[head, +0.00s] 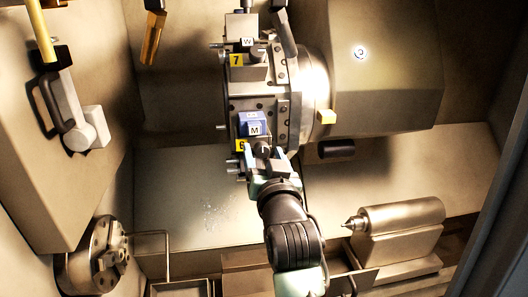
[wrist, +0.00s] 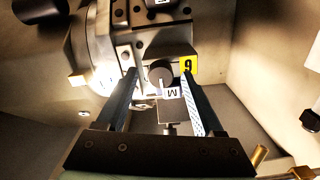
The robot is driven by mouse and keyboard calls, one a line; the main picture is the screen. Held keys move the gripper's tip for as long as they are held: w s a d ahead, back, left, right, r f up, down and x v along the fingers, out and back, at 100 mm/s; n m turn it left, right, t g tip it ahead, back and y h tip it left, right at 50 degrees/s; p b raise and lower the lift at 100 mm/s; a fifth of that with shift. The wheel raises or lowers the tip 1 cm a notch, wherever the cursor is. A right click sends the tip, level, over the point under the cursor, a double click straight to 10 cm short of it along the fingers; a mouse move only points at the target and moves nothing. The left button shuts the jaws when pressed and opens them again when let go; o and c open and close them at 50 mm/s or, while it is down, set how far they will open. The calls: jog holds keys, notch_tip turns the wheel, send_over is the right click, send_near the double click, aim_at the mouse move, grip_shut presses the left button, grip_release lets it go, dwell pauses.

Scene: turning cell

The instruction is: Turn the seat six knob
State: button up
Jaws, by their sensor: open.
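Seat six is marked by a yellow plate with a black 6 (head: 241,146) on the lower part of the tool turret; the plate shows sideways in the wrist view (wrist: 190,65). Its dark round knob (wrist: 160,77) has a light mark below its middle. A white M tag (wrist: 171,93) is beside it; in the head view the tag (head: 254,130) is on a blue block. My gripper (wrist: 159,74) is open, its two fingers on either side of the knob with visible gaps. In the head view my gripper (head: 264,157) partly hides the knob.
Seat seven, with a yellow 7 plate (head: 236,60) and a W tag (head: 247,42), is above. A yellow block (head: 325,117) juts out at the turret's right. A pointed tailstock (head: 395,230) stands lower right, a chuck (head: 98,255) lower left.

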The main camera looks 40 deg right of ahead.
grip_shut()
dwell(0.3)
